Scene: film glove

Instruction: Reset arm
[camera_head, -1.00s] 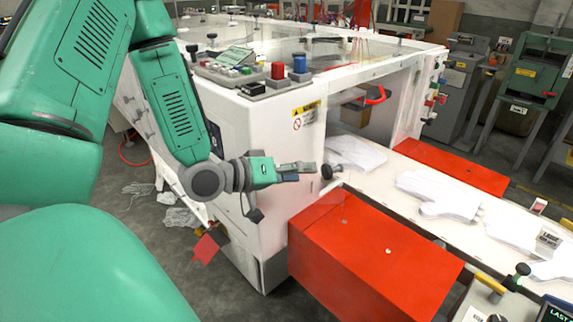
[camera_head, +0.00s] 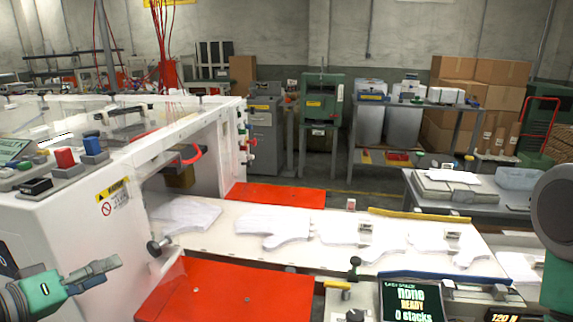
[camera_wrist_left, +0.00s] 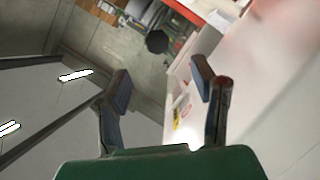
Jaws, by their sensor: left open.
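My left gripper (camera_head: 92,272) is at the lower left of the head view, in front of the white machine's side. In the left wrist view its two fingers (camera_wrist_left: 160,92) stand apart with nothing between them. It is empty and held in the air. Part of my right arm (camera_head: 556,215) shows at the right edge of the head view, but its gripper is not visible.
A white machine (camera_head: 60,225) with red and blue buttons stands at left. White gloves (camera_head: 275,226) lie on a white conveyor table (camera_head: 230,245). Red covers (camera_head: 225,292) flank it. A screen (camera_head: 408,302) stands at the front. Cartons (camera_head: 480,85) are stacked behind.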

